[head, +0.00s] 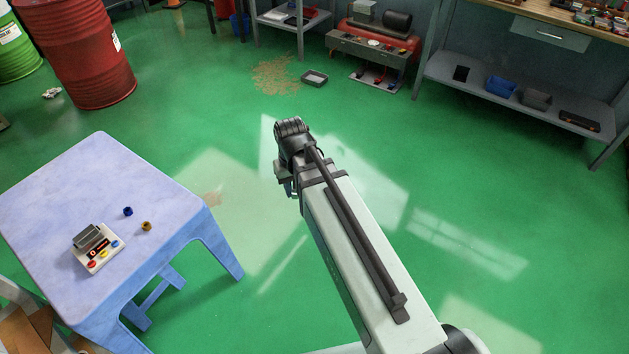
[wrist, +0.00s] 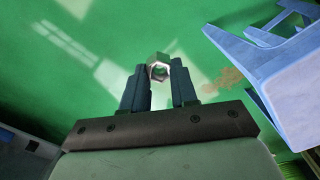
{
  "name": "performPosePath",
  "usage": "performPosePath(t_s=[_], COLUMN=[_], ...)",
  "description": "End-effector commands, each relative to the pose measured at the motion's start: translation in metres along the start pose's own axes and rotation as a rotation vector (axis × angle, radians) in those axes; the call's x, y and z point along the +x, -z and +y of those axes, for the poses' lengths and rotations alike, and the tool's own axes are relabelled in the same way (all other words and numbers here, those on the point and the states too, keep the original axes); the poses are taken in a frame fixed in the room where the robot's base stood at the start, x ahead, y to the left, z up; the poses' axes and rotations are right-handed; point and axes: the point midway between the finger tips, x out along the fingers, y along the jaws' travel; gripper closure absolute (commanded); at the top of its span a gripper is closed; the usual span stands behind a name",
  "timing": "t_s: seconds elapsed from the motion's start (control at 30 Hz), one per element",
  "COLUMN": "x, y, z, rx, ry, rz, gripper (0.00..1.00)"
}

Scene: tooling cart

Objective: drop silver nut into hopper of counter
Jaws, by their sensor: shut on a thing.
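In the wrist view my gripper (wrist: 158,75) is shut on the silver nut (wrist: 158,59), which sits between the fingertips over the green floor. In the head view my gripper (head: 287,187) is mostly hidden behind my arm, right of the table, and the nut cannot be seen there. The counter (head: 98,252) stands on the blue table (head: 105,185) at the left. It is a white box with coloured buttons, and its grey hopper (head: 88,237) is on top. The gripper is well apart from the counter.
A blue nut (head: 128,211) and a brass-coloured nut (head: 146,226) lie on the table right of the counter. The table's right edge also shows in the wrist view (wrist: 290,90). Open floor lies between table and arm. Drums and a workbench stand far back.

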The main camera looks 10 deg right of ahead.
Motion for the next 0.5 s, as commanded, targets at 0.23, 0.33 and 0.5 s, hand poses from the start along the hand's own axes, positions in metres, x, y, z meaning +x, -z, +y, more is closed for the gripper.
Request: performPosePath(t_s=[0.23,0.33,0.5], x=[0.002,0.003,0.005], y=[0.007,0.011,0.019], z=[-0.067,-0.094,-0.142], rx=[-0.120,-0.166,-0.245], ry=[-0.001,-0.001,-0.002], rz=[-0.004,-0.006,-0.009], gripper=[1.00,1.00,1.00])
